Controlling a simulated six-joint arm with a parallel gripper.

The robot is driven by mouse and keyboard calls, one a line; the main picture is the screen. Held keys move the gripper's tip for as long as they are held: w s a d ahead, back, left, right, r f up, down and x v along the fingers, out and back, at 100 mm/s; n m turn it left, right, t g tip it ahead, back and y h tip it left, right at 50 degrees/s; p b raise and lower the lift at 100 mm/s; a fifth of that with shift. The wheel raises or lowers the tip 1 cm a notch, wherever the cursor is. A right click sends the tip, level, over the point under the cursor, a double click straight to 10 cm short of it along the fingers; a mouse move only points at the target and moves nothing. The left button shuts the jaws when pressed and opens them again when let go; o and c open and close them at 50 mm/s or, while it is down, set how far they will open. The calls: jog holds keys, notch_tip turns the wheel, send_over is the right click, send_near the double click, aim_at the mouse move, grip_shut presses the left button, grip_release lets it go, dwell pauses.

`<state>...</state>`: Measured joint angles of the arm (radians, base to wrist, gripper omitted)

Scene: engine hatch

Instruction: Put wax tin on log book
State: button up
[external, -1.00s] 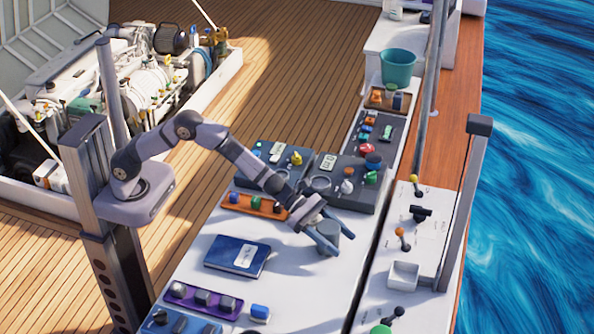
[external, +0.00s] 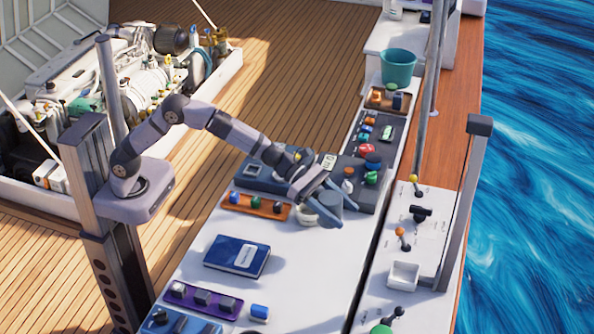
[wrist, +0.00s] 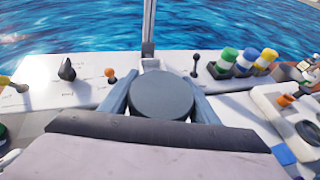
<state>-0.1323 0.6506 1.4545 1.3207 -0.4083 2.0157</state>
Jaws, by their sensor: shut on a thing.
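The wax tin (external: 329,203) is a round grey-blue tin held between the fingers of my gripper (external: 330,208). In the wrist view the tin's dark round lid (wrist: 162,95) sits between the two blue-grey fingers (wrist: 160,102), which close on its sides. The tin appears raised above the white counter. The log book (external: 237,256) is a dark blue book with a white label, lying flat on the counter to the lower left of the gripper. It is not visible in the wrist view.
An orange tray (external: 256,205) with small coloured items lies left of the gripper. Dark panels with knobs (external: 370,178) stand behind it.

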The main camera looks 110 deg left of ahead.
aim_at(341, 199)
jog(key=r, duration=0.2)
jog(key=a+r, duration=0.1)
jog(key=r+p, duration=0.1)
jog(key=r, duration=0.1)
jog(key=shift+s+a+r, duration=0.2)
jog(key=shift+s+r, duration=0.05)
jog(key=shift+r, duration=0.05)
jog(key=s, duration=0.1)
jog(key=s+p, duration=0.1)
jog(key=s, duration=0.1)
jog(key=shift+r, duration=0.4)
jog(key=s+d+f+m+g+h, duration=0.2)
jog(key=s+d+m+g+h, duration=0.5)
jog(key=s, duration=0.5)
jog(key=s+d+f+m+g+h, duration=0.25)
jog(key=s+d+m, duration=0.25)
jog(key=s+d, duration=0.55)
jog(key=shift+s+a+f+p, duration=0.15)
jog(key=shift+f+p, duration=0.35)
jog(key=shift+f, duration=1.2)
jog(key=shift+s+a+f+p, duration=0.15)
jog(key=shift+f+p, duration=0.4)
jog(key=shift+f, duration=1.2)
jog(key=shift+a+f+p, duration=0.2)
jog(key=shift+f+p, duration=0.3)
jog(key=shift+f, duration=1.2)
jog(key=shift+f, duration=0.15)
